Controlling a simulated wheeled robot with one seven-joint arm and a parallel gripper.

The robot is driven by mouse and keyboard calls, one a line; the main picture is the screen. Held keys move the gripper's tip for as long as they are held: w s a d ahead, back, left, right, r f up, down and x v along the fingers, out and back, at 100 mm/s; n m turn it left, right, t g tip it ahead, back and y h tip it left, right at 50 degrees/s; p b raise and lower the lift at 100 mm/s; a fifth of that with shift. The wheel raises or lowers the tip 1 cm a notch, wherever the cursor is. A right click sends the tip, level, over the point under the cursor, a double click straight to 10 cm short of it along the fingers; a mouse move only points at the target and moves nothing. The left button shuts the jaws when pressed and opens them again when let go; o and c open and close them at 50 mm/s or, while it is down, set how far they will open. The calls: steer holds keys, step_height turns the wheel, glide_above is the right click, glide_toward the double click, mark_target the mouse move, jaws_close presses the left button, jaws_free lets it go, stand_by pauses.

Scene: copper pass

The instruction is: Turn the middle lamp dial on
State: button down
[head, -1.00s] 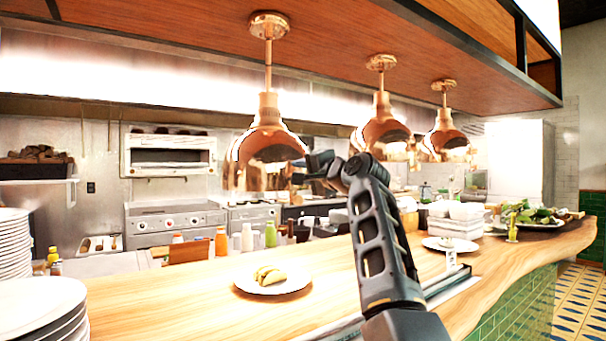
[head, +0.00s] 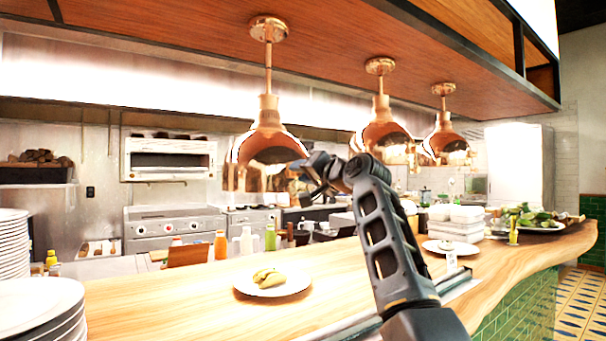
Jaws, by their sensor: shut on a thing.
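Three copper lamps hang in a row under the wooden canopy: the left lamp (head: 267,145), the middle lamp (head: 384,130) and the right lamp (head: 444,137). My gripper (head: 308,176) is at the end of my raised dark arm, just right of the left lamp's shade and left of the middle lamp. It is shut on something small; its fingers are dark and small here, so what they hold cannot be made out. I cannot make out the middle lamp dial or its setting. My arm hides part of the area below the middle lamp.
The wooden counter (head: 190,300) carries a plate with food (head: 272,281), stacked plates (head: 40,310) at left, and white containers (head: 455,220) at right. Sauce bottles (head: 220,243) stand behind it. The canopy (head: 330,45) hangs overhead.

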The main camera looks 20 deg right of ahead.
steer(key=shift+a+f, duration=0.1)
steer(key=shift+f, duration=0.1)
steer(key=c, duration=0.9)
jaws_free()
steer(key=shift+r, duration=0.15)
steer(key=shift+o, duration=0.2)
steer(key=b+v, duration=0.1)
steer(key=v, duration=0.6)
steer(key=shift+s, duration=0.35)
